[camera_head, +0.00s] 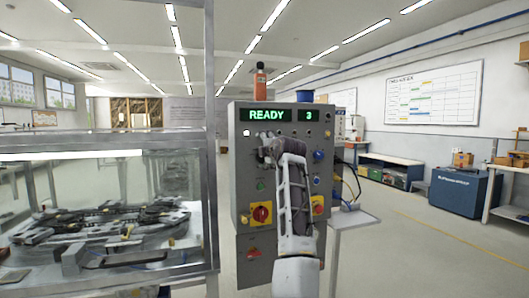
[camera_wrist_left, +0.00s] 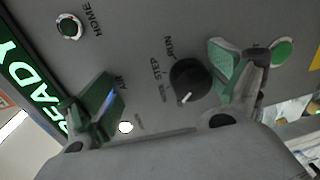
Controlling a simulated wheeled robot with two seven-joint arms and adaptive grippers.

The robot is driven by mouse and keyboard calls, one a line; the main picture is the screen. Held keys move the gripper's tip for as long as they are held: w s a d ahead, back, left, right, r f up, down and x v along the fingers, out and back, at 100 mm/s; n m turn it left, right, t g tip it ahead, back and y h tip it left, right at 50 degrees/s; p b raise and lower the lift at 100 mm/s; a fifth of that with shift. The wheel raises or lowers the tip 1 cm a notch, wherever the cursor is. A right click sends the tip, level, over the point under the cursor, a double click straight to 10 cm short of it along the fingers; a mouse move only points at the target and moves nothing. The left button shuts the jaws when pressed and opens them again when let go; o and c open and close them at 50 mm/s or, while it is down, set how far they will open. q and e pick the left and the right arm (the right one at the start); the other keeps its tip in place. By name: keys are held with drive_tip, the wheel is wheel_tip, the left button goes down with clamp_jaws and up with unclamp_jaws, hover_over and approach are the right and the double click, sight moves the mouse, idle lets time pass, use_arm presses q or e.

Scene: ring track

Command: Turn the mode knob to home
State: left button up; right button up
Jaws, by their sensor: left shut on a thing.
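The mode knob (camera_wrist_left: 190,78) is a black round knob on the grey control panel (camera_head: 243,222). RUN, STEP and a third small label, too small to read surely, stand beside it. Its white mark points toward the bottom of the wrist view, nearest the third label. My left gripper (camera_head: 267,150) is at the panel and hides the knob in the head view. My right gripper is not in view.
The panel display (camera_head: 280,115) reads READY 3. A HOME button (camera_wrist_left: 69,27) and a green button (camera_wrist_left: 282,52) are near the fingers. A red-and-yellow switch (camera_head: 261,213) sits lower on the panel. A glass-walled enclosure (camera_head: 110,278) stands left. The floor at right is open.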

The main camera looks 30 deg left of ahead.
use_arm(q)
drive_tip(key=shift+s+d+r, duration=0.55)
drive_tip(key=shift+s+r, duration=0.1)
drive_tip(key=shift+r, duration=0.1)
drive_tip(key=c, duration=0.3)
drive_tip(key=shift+f+b+v, duration=0.3)
drive_tip(key=shift+b+v, duration=0.6)
drive_tip(key=shift+v, duration=1.55)
drive_tip(key=shift+f+b+v, duration=0.3)
drive_tip(key=shift+b+v, duration=0.6)
drive_tip(key=shift+v, duration=1.55)
drive_tip(key=shift+f+b+v, duration=0.3)
drive_tip(key=shift+b+v, duration=0.6)
drive_tip(key=shift+v, duration=1.5)
drive_tip(key=shift+c, duration=0.2)
drive_tip(key=shift+s, duration=0.1)
